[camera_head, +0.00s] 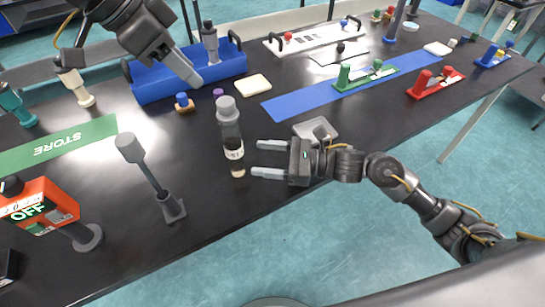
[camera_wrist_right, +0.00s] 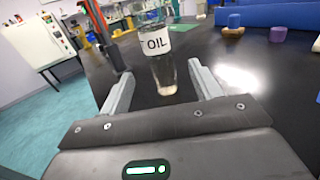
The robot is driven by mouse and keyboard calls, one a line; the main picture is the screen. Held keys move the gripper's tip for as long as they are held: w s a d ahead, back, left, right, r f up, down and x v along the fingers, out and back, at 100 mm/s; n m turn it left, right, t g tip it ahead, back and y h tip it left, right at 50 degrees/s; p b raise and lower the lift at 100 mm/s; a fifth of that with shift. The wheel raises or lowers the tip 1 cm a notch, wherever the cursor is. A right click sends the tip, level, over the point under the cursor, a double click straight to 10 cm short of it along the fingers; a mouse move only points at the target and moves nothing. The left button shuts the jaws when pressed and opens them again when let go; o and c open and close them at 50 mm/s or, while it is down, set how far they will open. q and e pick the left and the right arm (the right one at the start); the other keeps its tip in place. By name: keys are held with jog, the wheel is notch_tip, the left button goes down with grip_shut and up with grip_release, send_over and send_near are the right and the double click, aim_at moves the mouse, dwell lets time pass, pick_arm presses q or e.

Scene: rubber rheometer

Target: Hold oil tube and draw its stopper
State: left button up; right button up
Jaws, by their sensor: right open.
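The oil tube (camera_head: 233,150) is a clear, slim tube with a white label, upright near the table's front edge. Its grey stopper (camera_head: 227,108) sits in the top. In the right wrist view the tube (camera_wrist_right: 168,75) shows its "OIL" label and clear lower end, beyond the fingertips; the stopper is out of frame. My right gripper (camera_head: 256,158) is open and empty, to the right of the tube's lower part, fingers pointing at it. My left gripper (camera_head: 194,82) is above the table, up and left of the stopper and apart from it; its finger gap is not clear.
A blue rack (camera_head: 190,78) stands behind the tube, with a small blue-topped piece (camera_head: 184,103) before it. A grey tray (camera_head: 316,130) lies behind my right gripper.

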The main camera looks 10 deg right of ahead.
aim_at(227, 154)
jog(key=x, duration=0.9)
jog(key=shift+a, duration=0.2)
